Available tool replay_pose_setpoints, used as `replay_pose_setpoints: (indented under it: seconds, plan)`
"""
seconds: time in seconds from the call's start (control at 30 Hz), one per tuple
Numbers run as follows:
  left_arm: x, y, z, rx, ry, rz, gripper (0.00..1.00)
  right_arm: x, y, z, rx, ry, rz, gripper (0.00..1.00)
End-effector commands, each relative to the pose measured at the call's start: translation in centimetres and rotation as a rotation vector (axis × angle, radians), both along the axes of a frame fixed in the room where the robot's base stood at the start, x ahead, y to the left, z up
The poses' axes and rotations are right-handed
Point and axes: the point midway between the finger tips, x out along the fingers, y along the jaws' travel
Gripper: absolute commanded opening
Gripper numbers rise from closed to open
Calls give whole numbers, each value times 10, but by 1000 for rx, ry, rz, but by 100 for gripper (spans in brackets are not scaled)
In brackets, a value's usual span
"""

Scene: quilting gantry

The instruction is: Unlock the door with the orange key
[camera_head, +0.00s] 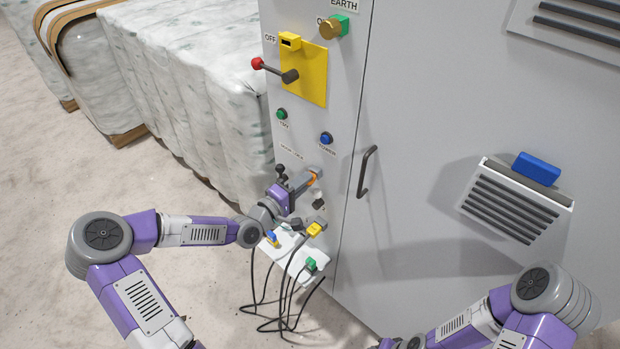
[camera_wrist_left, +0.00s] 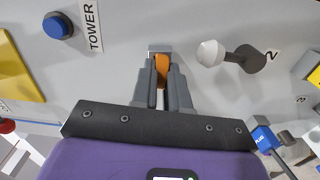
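My left gripper (camera_head: 313,178) is at the grey cabinet's control panel. In the left wrist view its fingers (camera_wrist_left: 162,82) are closed around the orange key (camera_wrist_left: 160,68), at the panel face. The key also shows as a small orange patch in the head view (camera_head: 313,180). The lock is mostly hidden by the fingertips, and I cannot tell how deep the key sits in it. The grey door (camera_head: 430,120) looks closed, with a dark bar handle (camera_head: 367,171) near its left edge. My right gripper is outside the frame; only its arm shows at lower right.
Below the gripper, a white shelf (camera_head: 290,258) holds blue, yellow and green plugs with hanging black cables (camera_head: 262,300). A white-tipped knob (camera_wrist_left: 210,53) sticks out right of the fingers. Above are a blue button (camera_head: 326,138) and a red-knobbed lever (camera_head: 275,69). A quilted bed (camera_head: 190,80) stands left.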

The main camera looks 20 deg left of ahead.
Motion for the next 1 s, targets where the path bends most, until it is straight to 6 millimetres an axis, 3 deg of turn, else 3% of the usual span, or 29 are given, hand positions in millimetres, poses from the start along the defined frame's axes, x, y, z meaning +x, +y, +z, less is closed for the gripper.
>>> replay_pose_setpoints:
  seconds: [0.03, 0.2, 0.57, 1.0]
  plan:
    - [0, 0, 0, -6, 3, 0, 22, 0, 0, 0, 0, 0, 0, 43]
    - [0, 0, 0, -9, 4, 0, 44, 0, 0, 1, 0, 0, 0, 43]
    - [-6, 3, 0, -11, 7, 2, 44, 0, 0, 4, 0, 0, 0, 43]
    - [-62, 27, 2, -9, 6, 2, 44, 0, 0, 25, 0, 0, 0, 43]
